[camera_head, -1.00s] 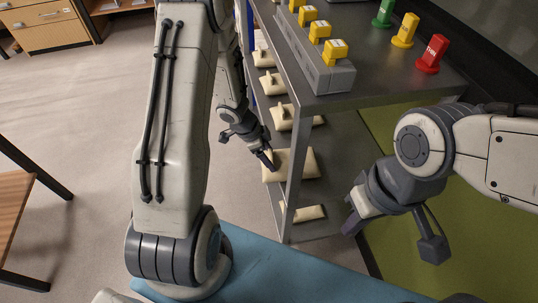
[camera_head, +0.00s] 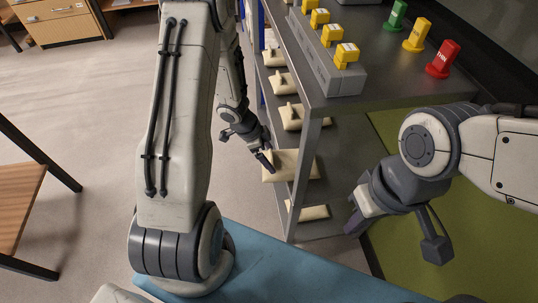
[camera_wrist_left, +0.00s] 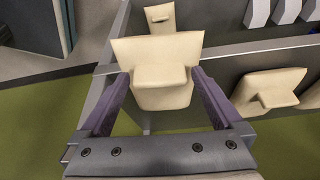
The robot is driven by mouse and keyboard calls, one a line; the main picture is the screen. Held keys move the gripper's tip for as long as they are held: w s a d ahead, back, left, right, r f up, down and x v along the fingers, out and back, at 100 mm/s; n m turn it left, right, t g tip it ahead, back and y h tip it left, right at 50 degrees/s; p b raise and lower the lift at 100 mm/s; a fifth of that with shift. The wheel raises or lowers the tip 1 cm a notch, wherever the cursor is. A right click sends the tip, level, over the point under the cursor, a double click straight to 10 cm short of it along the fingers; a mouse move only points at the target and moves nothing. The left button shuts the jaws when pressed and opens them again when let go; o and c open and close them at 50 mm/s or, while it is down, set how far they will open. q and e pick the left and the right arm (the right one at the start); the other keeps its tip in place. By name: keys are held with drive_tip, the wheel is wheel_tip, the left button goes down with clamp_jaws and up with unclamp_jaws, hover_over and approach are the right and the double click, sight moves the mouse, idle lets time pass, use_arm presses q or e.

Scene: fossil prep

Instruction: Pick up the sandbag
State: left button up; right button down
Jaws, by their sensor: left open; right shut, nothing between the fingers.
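Several cream sandbags, each with a raised grip block on top, lie in a row along the lower level of the grey shelf unit. The nearest large sandbag (camera_head: 279,165) sits beside the front post, which hides part of it. My left gripper (camera_head: 262,150) is at its left side. In the left wrist view the open fingers of my left gripper (camera_wrist_left: 160,85) stand on either side of a sandbag (camera_wrist_left: 160,48) and its grip block. Contact cannot be told. My right gripper (camera_head: 397,232) is shut and empty, right of the shelf unit.
The shelf unit's top (camera_head: 381,78) carries a grey rack (camera_head: 322,62) with yellow blocks, and green, yellow and red markers (camera_head: 443,59). Another sandbag (camera_head: 309,212) lies low behind the front post. A blue surface (camera_head: 285,272) is below. Open floor (camera_head: 85,125) lies left.

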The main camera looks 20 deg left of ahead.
use_arm(q)
drive_tip(key=p+v, duration=0.6)
drive_tip(key=v, duration=0.4)
drive_tip(key=shift+s+a+r, duration=0.1)
drive_tip(key=shift+a, duration=0.05)
